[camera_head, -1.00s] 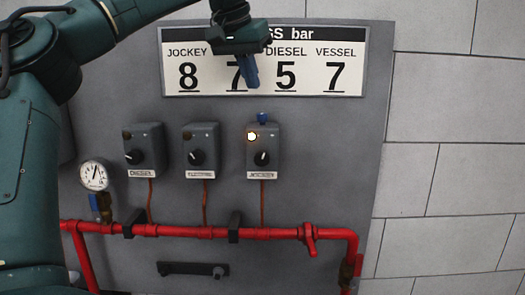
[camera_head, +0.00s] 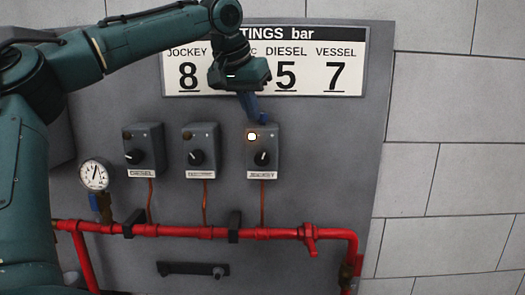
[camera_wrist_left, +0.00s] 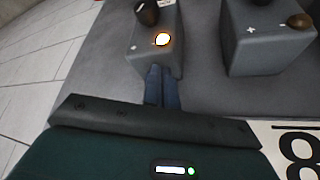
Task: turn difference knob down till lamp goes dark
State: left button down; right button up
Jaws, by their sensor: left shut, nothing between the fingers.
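The grey JOCKEY box (camera_head: 262,160) has a glowing lamp (camera_head: 252,137) at its upper left and a black rotary knob (camera_head: 263,157). A small blue knob (camera_head: 263,118) sits on top of this box. My left gripper (camera_head: 254,113) is shut, its blue fingers pointing down just beside or against the blue knob; contact cannot be told. In the left wrist view my shut fingers (camera_wrist_left: 162,88) reach the box's top edge and seem to hide the blue knob, and the lit lamp (camera_wrist_left: 162,40) shows beyond them. My right gripper is out of view.
Two similar boxes, DIESEL (camera_head: 144,152) and a middle one (camera_head: 203,152), stand to the left, their lamps dark. The settings sign (camera_head: 345,75) is above, partly covered by my arm. A pressure gauge (camera_head: 95,175) and red pipe (camera_head: 190,231) lie lower.

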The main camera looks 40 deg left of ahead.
pick_arm(q)
jog(key=shift+w, duration=0.3)
dwell(0.5)
jog(key=shift+d+r, duration=0.1)
jog(key=shift+d, duration=0.2)
dwell(0.4)
jog(key=shift+s+d, duration=0.1)
jog(key=shift+s, duration=0.1)
jog(key=shift+r, duration=0.2)
jog(key=shift+s+r, duration=0.1)
jog(key=shift+r, duration=2.65)
jog(key=shift+f, duration=0.1)
